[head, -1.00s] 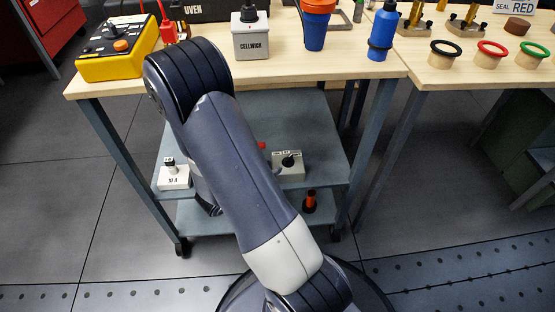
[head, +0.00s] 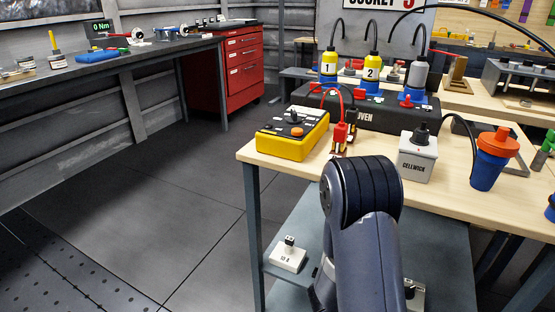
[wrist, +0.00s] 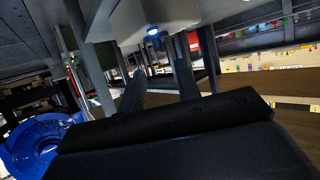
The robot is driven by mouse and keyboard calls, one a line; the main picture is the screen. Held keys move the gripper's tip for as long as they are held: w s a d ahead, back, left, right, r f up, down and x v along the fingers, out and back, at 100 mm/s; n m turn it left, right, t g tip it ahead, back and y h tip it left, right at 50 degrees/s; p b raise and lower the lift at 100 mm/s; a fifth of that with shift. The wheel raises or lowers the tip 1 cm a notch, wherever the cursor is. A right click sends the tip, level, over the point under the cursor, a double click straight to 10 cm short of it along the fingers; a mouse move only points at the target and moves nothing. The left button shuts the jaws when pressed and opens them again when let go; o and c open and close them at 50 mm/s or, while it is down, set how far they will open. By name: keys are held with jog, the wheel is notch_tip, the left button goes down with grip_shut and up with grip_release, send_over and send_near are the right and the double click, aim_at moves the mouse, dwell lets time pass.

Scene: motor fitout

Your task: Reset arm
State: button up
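My arm (head: 365,230) rises at the bottom of the head view, in front of the wooden workbench (head: 455,198). Its upper joint stands near the bench's front edge, below the CELLWICK box (head: 417,160). My gripper is not visible in the head view. In the wrist view two dark fingers of my gripper (wrist: 160,85) stand apart above the dark gripper body, with nothing seen between them. A pale block with a blue-lit spot (wrist: 153,32) is beyond the fingertips.
The bench holds a yellow meter (head: 292,135), a black OVEN unit (head: 350,113) and an orange-lidded blue cup (head: 491,160). A white switch box (head: 288,256) sits on the lower shelf. A red cabinet (head: 243,68) stands at the back.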

aim_at(409, 291)
jog(key=b+x, duration=0.2)
jog(key=x, duration=0.5)
jog(key=shift+d+f, duration=0.2)
jog(key=shift+d, duration=0.05)
jog(key=shift+r, duration=0.1)
jog(key=shift+a+r, duration=0.1)
jog(key=shift+a, duration=0.1)
jog(key=shift+a+r, duration=0.1)
jog(key=shift+a, duration=0.1)
jog(key=p+v, duration=0.4)
jog(key=v, duration=0.6)
jog(key=b+x, duration=0.4)
jog(key=x, duration=0.7)
jog(key=shift+s, duration=0.15)
jog(key=shift+s+n+t+y+b, duration=0.1)
jog(key=shift+n+t+y+b, duration=0.3)
jog(key=shift+n+t+b, duration=0.6)
jog(key=shift+s+n+t+y+b, duration=0.15)
jog(key=shift+n+t+y+b, duration=0.25)
jog(key=shift+n+t+b, duration=0.6)
jog(key=shift+t, duration=0.3)
